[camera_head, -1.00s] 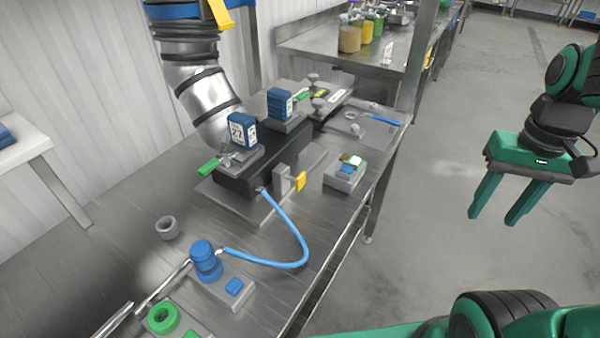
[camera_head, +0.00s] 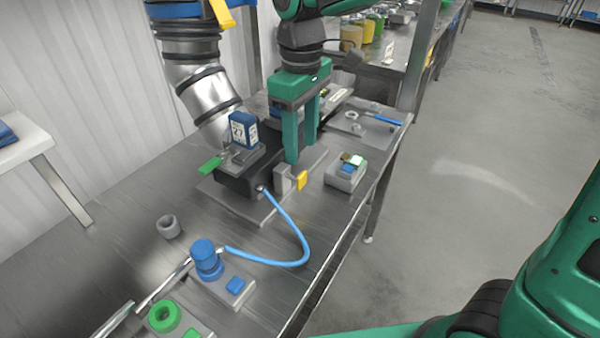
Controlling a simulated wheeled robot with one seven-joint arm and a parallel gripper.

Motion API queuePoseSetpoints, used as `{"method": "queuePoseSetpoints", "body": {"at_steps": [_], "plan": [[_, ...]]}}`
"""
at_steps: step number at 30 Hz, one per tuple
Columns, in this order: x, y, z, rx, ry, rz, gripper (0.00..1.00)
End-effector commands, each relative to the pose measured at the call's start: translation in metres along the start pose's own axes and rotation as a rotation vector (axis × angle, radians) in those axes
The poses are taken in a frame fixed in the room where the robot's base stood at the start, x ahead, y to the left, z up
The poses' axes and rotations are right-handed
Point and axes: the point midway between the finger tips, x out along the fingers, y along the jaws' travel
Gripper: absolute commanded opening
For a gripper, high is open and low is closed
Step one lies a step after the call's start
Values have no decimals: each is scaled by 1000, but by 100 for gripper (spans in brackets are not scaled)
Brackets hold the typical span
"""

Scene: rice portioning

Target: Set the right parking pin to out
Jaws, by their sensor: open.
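I cannot tell for sure which part is the right parking pin; nothing is readably marked as one. My gripper (camera_head: 301,151) is open and points down over the far right part of the black base (camera_head: 238,184), with nothing visible between its fingers. The fingertips are just above and behind a grey block with a yellow tab (camera_head: 301,180). A blue unit labelled 27 (camera_head: 242,130) stands on a grey mount with a green handle (camera_head: 210,165). A second blue unit and the small grey knobs by it are mostly hidden behind my gripper.
A grey box with green and blue buttons (camera_head: 345,175) stands right of the base. A blue hose (camera_head: 304,250) curves across the front of the table. A blue-capped device (camera_head: 205,255) and a green ring (camera_head: 164,316) stand nearer. A metal duct (camera_head: 205,92) rises at left.

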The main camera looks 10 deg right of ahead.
Motion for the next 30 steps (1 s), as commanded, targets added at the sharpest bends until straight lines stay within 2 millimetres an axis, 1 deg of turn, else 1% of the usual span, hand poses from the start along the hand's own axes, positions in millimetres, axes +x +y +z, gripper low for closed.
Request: {"method": "queuePoseSetpoints", "body": {"at_steps": [1, 9, 15, 21, 29, 30], "plan": [[9, 0, 1, 1, -4, -2, 45], [57, 0, 2, 3, -5, -2, 45], [82, 1, 2, 4, -3, -1, 45], [92, 1, 2, 4, -2, 0, 45], [93, 1, 2, 5, -1, 0, 45], [92, 2, 2, 5, -1, 0, 36]]}}
